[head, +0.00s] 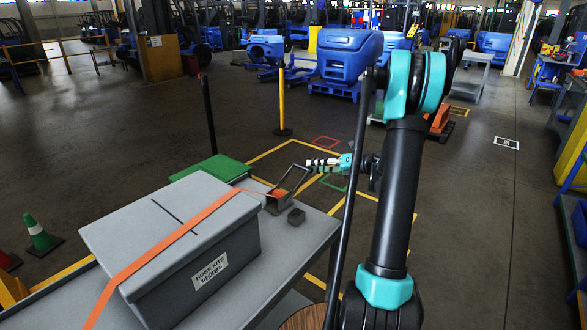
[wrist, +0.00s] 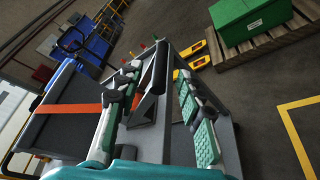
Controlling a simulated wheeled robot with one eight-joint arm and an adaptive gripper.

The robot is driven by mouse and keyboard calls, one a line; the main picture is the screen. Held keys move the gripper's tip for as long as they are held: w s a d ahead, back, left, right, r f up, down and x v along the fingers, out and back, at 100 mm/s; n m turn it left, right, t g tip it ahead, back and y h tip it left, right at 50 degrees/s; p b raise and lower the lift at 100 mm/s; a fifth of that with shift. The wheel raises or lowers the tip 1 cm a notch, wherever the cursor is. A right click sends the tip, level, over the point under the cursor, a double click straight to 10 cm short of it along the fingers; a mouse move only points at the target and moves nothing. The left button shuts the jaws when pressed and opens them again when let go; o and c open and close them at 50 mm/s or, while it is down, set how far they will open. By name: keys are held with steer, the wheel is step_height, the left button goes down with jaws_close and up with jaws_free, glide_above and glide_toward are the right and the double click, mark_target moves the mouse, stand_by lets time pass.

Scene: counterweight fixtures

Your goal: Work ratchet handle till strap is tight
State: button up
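The orange strap (head: 165,252) runs over the lid of a grey case (head: 215,262) to a ratchet (head: 278,198) on the grey bench top. The ratchet's dark handle (head: 291,178) is raised at a slant. My gripper (head: 314,163) is at the upper end of the handle. In the wrist view, my gripper (wrist: 156,75) has its two fingers apart, with the dark handle (wrist: 151,100) between them. I cannot tell whether either finger touches it. The strap also shows in the wrist view (wrist: 80,108), left of the fingers. Its tightness is not clear.
A green box (wrist: 250,18) sits on a pallet beyond. A black post (head: 208,115) and a yellow post (head: 282,105) stand behind the bench. Floor right of it is open.

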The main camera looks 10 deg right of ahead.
mark_target(293, 167)
steer(key=x, duration=0.9)
steer(key=shift+a+f, duration=0.15)
steer(key=shift+a, duration=0.1)
jaws_close()
